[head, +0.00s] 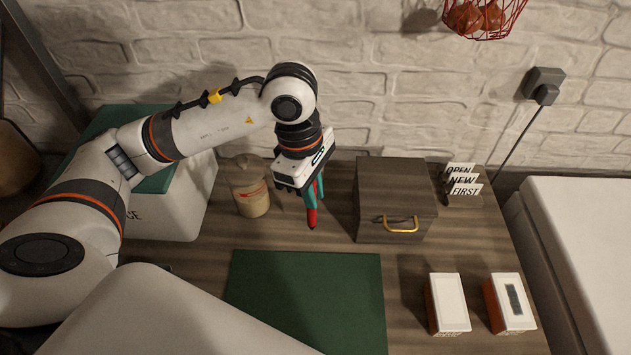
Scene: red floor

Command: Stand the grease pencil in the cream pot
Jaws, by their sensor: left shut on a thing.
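The cream pot (254,201), a beige round container with a small red mark, stands on the wooden table at the back, left of my left gripper. My left gripper (314,194) points down with teal fingers and is shut on the grease pencil (311,218). The red lower end of the pencil shows below the fingers, and its upper part is hidden by the gripper. The pencil is to the right of the pot and apart from it. My right gripper is not in view.
A dark wooden box (396,190) with a brass handle stands right of the gripper. A green mat (308,300) lies in front. Two small boxes (448,304) (511,303) stand at the front right, with signs (463,181) behind. A white case (185,215) is at left.

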